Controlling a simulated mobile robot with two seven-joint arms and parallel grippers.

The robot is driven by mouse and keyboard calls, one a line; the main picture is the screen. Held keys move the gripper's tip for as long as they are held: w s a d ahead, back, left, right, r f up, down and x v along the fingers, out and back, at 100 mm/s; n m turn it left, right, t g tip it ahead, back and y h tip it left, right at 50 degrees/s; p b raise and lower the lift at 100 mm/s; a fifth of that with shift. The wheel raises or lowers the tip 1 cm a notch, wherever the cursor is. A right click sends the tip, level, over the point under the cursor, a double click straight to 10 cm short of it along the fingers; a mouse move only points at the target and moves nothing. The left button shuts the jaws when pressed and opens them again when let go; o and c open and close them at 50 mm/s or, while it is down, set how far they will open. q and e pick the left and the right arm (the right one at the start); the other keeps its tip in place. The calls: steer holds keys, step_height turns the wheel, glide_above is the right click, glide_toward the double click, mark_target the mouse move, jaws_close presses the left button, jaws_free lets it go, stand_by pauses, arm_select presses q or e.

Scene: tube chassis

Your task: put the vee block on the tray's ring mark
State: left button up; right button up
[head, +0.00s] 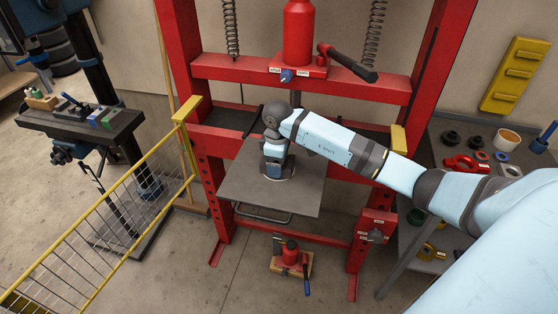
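The tray (240,195) is a flat grey plate with a bar handle at its front, inside the red press frame. My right arm comes in from the right, and its wrist is bent down over the tray. Part of a pale curved line, perhaps the ring mark (291,177), shows beside the gripper. I cannot make out the vee block. My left gripper is not in view.
The red press (300,70) has uprights on both sides of the tray. A cluttered shelf (440,135) stands at right. A red jack (290,255) sits on the floor.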

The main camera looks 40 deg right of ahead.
steer(key=o, duration=1.7)
steer(key=shift+f, duration=0.1)
step_height(320, 180, up, 12)
steer(key=shift+r+b, duration=0.15)
steer(key=shift+b, duration=0.15)
